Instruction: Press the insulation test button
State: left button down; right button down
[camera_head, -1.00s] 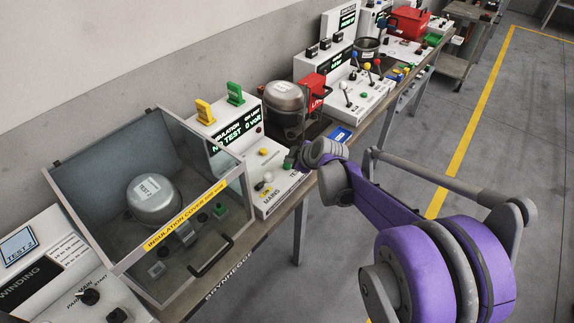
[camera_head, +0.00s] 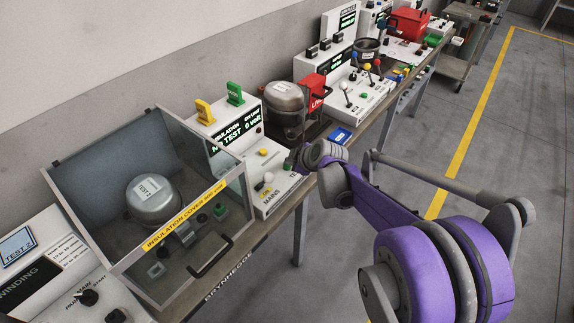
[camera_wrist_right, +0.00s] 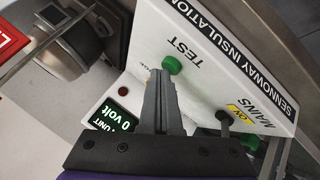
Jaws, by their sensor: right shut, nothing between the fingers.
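The insulation test station (camera_head: 258,178) is a white sloped panel on the bench in the head view. Its green button (camera_wrist_right: 173,65) is beside the word TEST in the right wrist view; in the head view the button (camera_head: 287,167) is partly hidden by my gripper. My right gripper (camera_wrist_right: 160,74) is shut and empty, its fingertips right beside the green button. I cannot tell whether they touch it. The station's display (camera_wrist_right: 113,117) reads 0 volt in the wrist view. My left gripper is not in view.
A clear insulation cover (camera_head: 216,186) encloses a grey compressor (camera_head: 153,199) at left. Another compressor (camera_head: 285,97) and a red box (camera_head: 312,92) stand behind. Floor is free at right.

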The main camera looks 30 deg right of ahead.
aim_at(290, 167)
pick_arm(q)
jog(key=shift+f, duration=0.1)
pick_arm(e)
jog(key=shift+f, duration=0.15)
dwell(0.3)
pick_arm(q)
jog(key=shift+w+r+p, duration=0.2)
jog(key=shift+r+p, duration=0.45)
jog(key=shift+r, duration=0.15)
pick_arm(e)
jog(key=shift+r, duration=0.9)
